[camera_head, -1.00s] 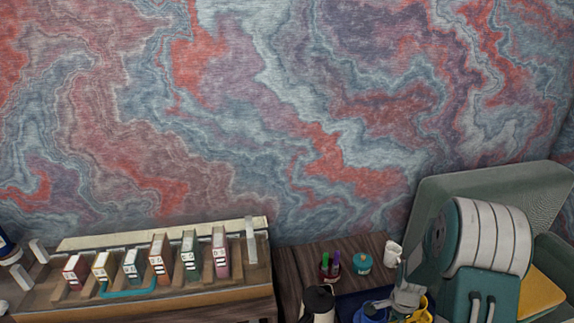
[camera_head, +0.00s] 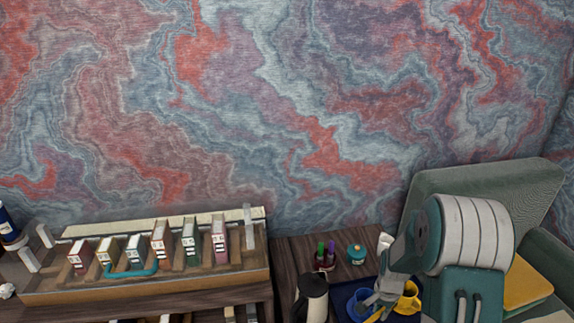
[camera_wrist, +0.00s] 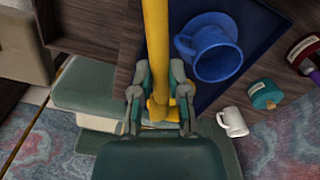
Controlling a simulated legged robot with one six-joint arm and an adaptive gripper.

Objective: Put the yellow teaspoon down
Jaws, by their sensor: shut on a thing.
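My gripper (camera_wrist: 160,100) is shut on the yellow teaspoon (camera_wrist: 155,40), whose long yellow shaft runs up to the top edge of the wrist view. In the head view the gripper (camera_head: 381,297) is at the lower right, above the dark blue tray, and a bit of the yellow teaspoon (camera_head: 374,315) shows below it. The spoon's far end is out of the wrist view, and I cannot tell whether it touches the tray.
A blue cup (camera_head: 358,307) and a yellow cup (camera_head: 410,299) are beside the gripper. A white mug (camera_wrist: 232,121), a teal pot (camera_head: 356,254) and a dark-topped jug (camera_head: 313,296) are nearby.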

